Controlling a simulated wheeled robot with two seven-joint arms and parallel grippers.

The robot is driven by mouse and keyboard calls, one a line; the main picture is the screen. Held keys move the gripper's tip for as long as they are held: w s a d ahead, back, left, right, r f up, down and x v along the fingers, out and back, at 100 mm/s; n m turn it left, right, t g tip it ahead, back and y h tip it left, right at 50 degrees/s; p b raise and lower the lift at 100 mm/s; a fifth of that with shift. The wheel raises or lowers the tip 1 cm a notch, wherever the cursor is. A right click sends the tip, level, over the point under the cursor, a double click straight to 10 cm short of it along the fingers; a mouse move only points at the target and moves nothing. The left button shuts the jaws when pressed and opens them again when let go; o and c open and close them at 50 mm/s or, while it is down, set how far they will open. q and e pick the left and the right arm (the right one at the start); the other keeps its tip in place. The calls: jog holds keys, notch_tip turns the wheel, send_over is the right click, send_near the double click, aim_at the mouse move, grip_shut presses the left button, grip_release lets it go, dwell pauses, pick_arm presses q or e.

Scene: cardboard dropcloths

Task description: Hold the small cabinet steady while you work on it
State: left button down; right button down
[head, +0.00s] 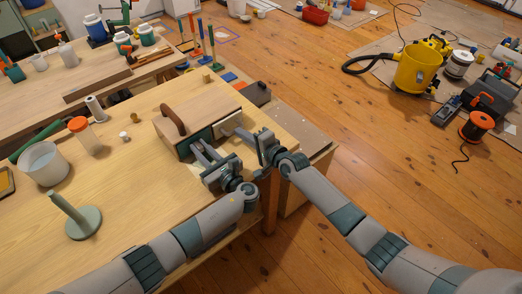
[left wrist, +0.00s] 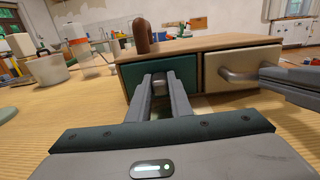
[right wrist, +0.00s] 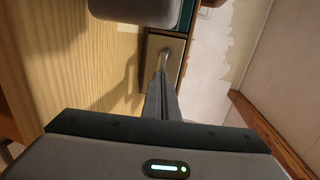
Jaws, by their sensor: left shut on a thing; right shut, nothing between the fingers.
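The small cabinet (head: 198,104) stands on the wooden table, with a wooden top and a brown arched handle (head: 173,119) on it. Its front has a green drawer (left wrist: 178,70) and a cream drawer (left wrist: 245,60) with a grey bar handle (left wrist: 240,76). My left gripper (head: 206,151) is in front of the green drawer, shut on its grey handle (left wrist: 158,82), mostly hidden between the fingers. My right gripper (head: 246,136) is shut and empty, its tips at the cream drawer's handle, also visible in the right wrist view (right wrist: 164,56). I cannot tell whether they touch it.

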jog(key=shift+w+a, duration=0.2)
jog(key=shift+w, duration=0.05)
jog(key=shift+s+d, duration=0.1)
jog(key=shift+s, duration=0.05)
jog(key=v, duration=1.3)
jog(key=shift+s+d, duration=0.25)
jog(key=shift+d, duration=0.05)
pick_arm(q)
jog(key=c, duration=1.5)
grip_release()
jog(key=shift+c, duration=0.2)
